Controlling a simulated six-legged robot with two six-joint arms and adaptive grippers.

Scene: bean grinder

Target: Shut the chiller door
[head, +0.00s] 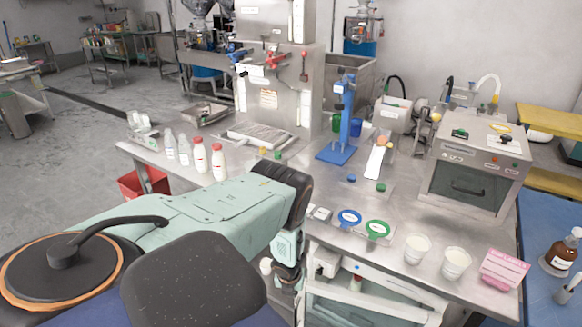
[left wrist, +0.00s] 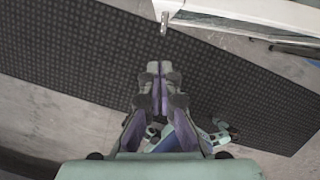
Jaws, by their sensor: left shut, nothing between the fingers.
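A white-framed unit that looks like the chiller stands under the steel table in the head view, with its pale-framed door (head: 372,300) swung out. A small bottle (head: 355,284) shows behind the frame. In the left wrist view, a white door edge (left wrist: 250,14) crosses the top right, with a small metal handle or latch (left wrist: 164,22) at its left end. My left gripper (left wrist: 159,68) is shut and empty, below that edge and apart from it in the picture. In the head view my left arm reaches down beside the table's front edge. My right gripper is not in view.
The steel table (head: 330,185) holds bottles, a blue stand (head: 338,150), two white cups (head: 417,249) and a grey box with a dark front (head: 470,175). A red bin (head: 140,186) is under its left end. A dark ribbed mat (left wrist: 70,50) covers part of the floor.

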